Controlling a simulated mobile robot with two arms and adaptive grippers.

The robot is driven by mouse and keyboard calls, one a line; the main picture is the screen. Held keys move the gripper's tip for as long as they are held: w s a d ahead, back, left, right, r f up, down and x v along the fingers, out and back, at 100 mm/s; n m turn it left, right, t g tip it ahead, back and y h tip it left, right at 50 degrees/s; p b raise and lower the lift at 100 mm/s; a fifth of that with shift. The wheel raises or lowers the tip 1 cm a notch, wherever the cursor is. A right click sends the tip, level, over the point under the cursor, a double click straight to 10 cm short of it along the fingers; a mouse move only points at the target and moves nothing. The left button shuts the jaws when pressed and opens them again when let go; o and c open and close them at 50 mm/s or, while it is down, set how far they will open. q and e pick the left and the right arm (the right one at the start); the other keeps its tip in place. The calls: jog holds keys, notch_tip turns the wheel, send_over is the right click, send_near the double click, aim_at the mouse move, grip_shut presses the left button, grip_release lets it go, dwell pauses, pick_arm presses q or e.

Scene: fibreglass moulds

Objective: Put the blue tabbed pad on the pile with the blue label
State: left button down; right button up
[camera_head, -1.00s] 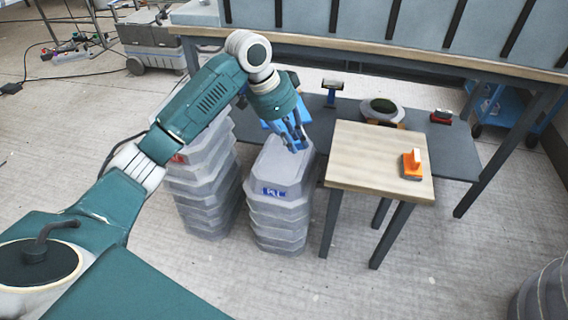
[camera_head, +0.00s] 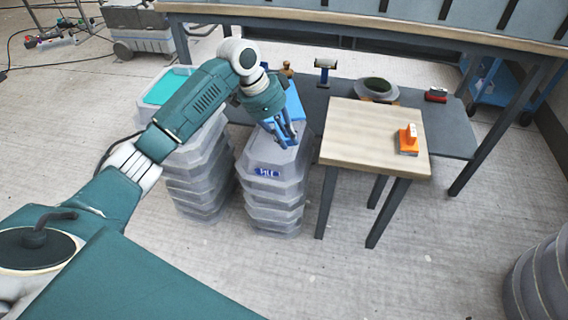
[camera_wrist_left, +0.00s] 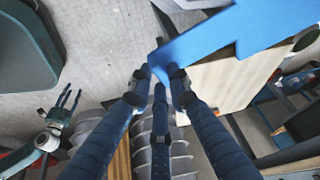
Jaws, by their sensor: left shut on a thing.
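My left gripper (camera_head: 286,136) is shut on the blue tabbed pad (camera_head: 294,102), over the top of the pile with the blue label (camera_head: 272,205). The pad lies partly behind the gripper. I cannot tell whether it touches the pile. The blue label (camera_head: 267,173) is on the pile's front, near the top. In the left wrist view the fingers (camera_wrist_left: 160,78) pinch a narrow tab of the pad (camera_wrist_left: 225,32), whose wide part extends up and right. My right gripper (camera_wrist_left: 68,100) shows small at the left there, its fingers apart and empty.
A second grey pile (camera_head: 200,190) stands left, a teal sheet (camera_head: 165,86) on top and my arm across it. A wooden-topped table (camera_head: 372,120) with an orange-handled tool (camera_head: 408,140) stands close on the right. A long bench (camera_head: 400,35) runs behind.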

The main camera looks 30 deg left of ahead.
pick_arm(q)
notch_tip(320, 180, down, 15)
jog(key=b, duration=0.2)
jog(key=shift+r+b, duration=0.1)
jog(key=shift+b, duration=0.2)
pick_arm(e)
notch_tip(320, 180, up, 10)
jog(key=w, duration=0.3)
jog(key=shift+t, duration=0.3)
jog(key=shift+a, duration=0.1)
pick_arm(q)
jog(key=c, duration=1.6)
grip_release()
jog(key=shift+c, duration=0.2)
pick_arm(e)
jog(key=shift+f, duration=0.1)
